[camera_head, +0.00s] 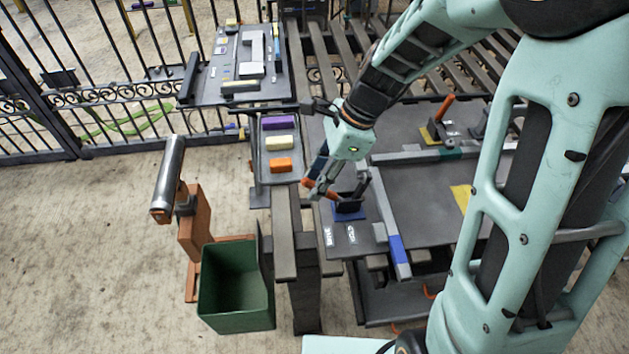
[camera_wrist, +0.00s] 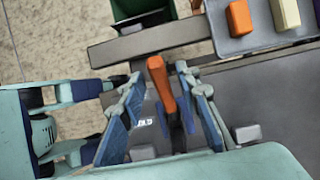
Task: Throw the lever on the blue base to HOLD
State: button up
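The blue base (camera_head: 349,212) stands at the near left corner of the grey table. Its lever has an orange handle (camera_wrist: 160,82) and a dark shaft running down from it. In the head view the handle is partly hidden by my gripper (camera_head: 320,188), and the lever appears to lean left. In the wrist view my gripper (camera_wrist: 163,95) is open, with a blue-padded finger on each side of the handle and gaps beside it. Two white labels lie by the base: the left one (camera_head: 328,236) is hard to read, and the right one (camera_head: 351,234) seems to read HOLD.
A second orange-handled lever (camera_head: 445,108) stands on a yellow base (camera_head: 431,137) farther back. A tray (camera_head: 261,167) with purple, cream and orange blocks is left of my gripper. A green bin (camera_head: 236,290) stands on the floor.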

jog(key=shift+a+f, duration=0.2)
jog(key=shift+f, duration=0.4)
grip_shut()
